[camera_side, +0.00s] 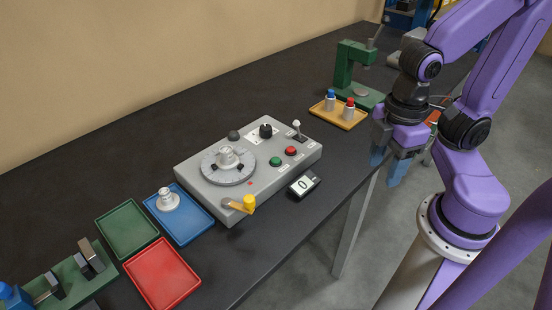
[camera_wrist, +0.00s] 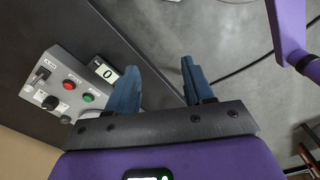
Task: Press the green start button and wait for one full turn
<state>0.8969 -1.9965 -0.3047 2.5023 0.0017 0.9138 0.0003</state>
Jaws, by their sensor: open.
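The green start button (camera_side: 275,161) sits on the grey control box (camera_side: 290,172), left of the red button (camera_side: 290,151). In the wrist view the green button (camera_wrist: 88,97) and red button (camera_wrist: 69,84) show at the left. A round grey turntable (camera_side: 228,180) with a silvery part (camera_side: 228,157) on it fills the left of the box. My gripper (camera_side: 390,170) is open and empty, beyond the table's front edge, right of the box and apart from it.
A counter display (camera_side: 304,184) reading 0 lies in front of the box. A yellow-handled crank (camera_side: 240,204), black knob (camera_side: 265,130) and lever (camera_side: 297,128) stick up from the box. Blue (camera_side: 190,229), green (camera_side: 112,240) and red (camera_side: 150,288) trays lie left; a wooden tray (camera_side: 350,122) with two bottles stands right.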

